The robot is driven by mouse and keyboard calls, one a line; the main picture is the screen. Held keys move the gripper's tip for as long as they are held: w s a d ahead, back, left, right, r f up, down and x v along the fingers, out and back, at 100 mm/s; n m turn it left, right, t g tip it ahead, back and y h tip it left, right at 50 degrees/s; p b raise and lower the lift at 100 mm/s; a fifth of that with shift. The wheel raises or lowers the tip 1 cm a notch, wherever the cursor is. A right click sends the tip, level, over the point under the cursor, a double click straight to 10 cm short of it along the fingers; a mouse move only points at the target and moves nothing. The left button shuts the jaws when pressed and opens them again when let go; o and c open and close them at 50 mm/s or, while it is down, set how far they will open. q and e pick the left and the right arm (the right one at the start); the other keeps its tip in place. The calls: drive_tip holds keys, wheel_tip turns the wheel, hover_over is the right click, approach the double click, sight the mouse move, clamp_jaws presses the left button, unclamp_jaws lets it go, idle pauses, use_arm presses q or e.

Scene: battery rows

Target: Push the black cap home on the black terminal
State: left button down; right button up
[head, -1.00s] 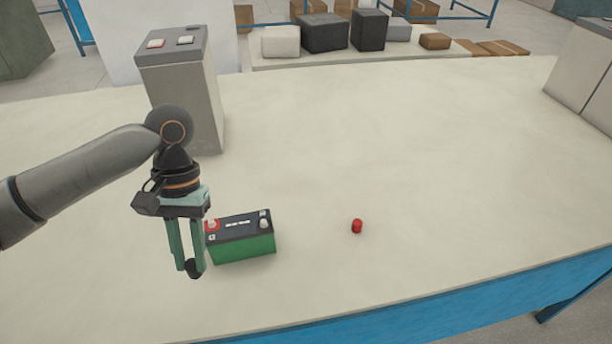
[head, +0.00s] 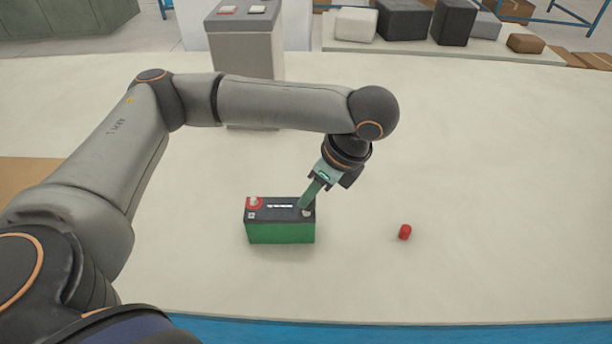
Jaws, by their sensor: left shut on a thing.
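A green battery (head: 280,233) with a dark top stands on the pale table. Its red-ringed terminal (head: 254,202) is at the top left. The black terminal (head: 307,212) is at the top right, a small grey spot partly covered by my fingers. My left gripper (head: 304,205) comes down at a slant from the upper right, fingertips at this terminal. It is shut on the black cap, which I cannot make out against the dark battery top. I cannot tell whether the cap touches the terminal or how far down it sits. My right gripper is not in view.
A red cap (head: 404,232) lies on the table (head: 480,190) to the right of the battery, with clear table around it. The table's blue front edge (head: 400,331) is near the bottom.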

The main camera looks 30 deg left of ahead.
use_arm(q)
drive_tip(key=m+t, duration=0.1)
drive_tip(key=m, duration=0.3)
drive_tip(key=shift+w+a+t, duration=0.15)
drive_tip(key=shift+a+t, duration=0.25)
drive_tip(key=m+t+h+b, duration=0.1)
drive_tip(key=m+b, duration=0.1)
drive_tip(key=m, duration=0.2)
drive_tip(key=a+m+t+h+b, duration=0.1)
drive_tip(key=m, duration=0.3)
drive_tip(key=w+f+m+t+h+b, duration=0.1)
drive_tip(key=m+b, duration=0.1)
drive_tip(key=m, duration=0.2)
drive_tip(key=shift+a+m+h+b, duration=0.3)
drive_tip(key=shift+m+h, duration=0.1)
drive_tip(key=shift+f+b, duration=0.55)
drive_tip(key=shift+b, duration=0.25)
drive_tip(key=shift+f+b, duration=0.3)
drive_tip(key=shift+b, duration=0.1)
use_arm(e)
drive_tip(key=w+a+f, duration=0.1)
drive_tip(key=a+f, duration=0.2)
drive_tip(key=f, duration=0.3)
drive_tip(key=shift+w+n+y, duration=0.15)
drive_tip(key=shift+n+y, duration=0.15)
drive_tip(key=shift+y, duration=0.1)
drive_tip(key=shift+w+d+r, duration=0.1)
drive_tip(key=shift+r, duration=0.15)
